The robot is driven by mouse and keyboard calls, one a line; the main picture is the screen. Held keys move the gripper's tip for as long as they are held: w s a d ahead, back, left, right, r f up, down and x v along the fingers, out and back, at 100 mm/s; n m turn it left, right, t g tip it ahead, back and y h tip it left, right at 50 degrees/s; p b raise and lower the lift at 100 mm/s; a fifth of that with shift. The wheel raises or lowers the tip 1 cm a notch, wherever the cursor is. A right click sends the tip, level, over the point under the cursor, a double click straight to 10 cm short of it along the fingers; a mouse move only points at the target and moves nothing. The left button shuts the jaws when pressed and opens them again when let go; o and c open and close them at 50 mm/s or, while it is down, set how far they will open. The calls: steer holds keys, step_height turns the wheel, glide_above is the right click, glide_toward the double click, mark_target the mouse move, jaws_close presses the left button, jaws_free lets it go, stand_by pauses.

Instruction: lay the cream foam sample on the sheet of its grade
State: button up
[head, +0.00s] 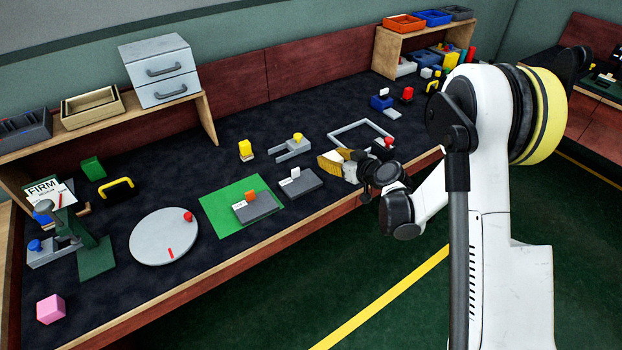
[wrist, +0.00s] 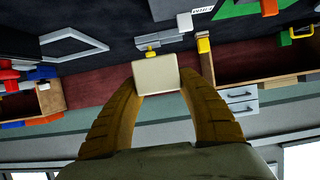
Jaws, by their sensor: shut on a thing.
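My gripper (head: 343,164) is at the end of my arm, over the front part of the bench, right of the green sheet. In the wrist view my gripper (wrist: 157,92) is shut on the cream foam sample (wrist: 157,74), a pale block between its two tan fingertips. In the head view the sample is hard to tell from the fingers. The green sheet (head: 217,211) lies flat at mid-bench and carries a grey block (head: 258,208) with a small label and an orange tab. A card reading FIRM (head: 42,190) stands at the far left; its smaller text is unreadable.
A grey turntable (head: 155,245) lies left of the green sheet, and a pink cube (head: 50,309) at the front left. A grey labelled block (head: 300,185) sits between sheet and gripper. A grey square frame (head: 345,129) lies behind my gripper. A drawer unit (head: 160,70) stands at the back.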

steer(key=b, duration=0.3)
glide_above(296, 173)
steer(key=s+d, duration=0.2)
steer(key=s, duration=0.1)
step_height(296, 173, down, 6)
steer(key=shift+w+r, duration=0.1)
step_height(296, 173, down, 4)
steer(key=b, duration=0.2)
steer(key=shift+b, duration=0.3)
steer(key=o, duration=0.8)
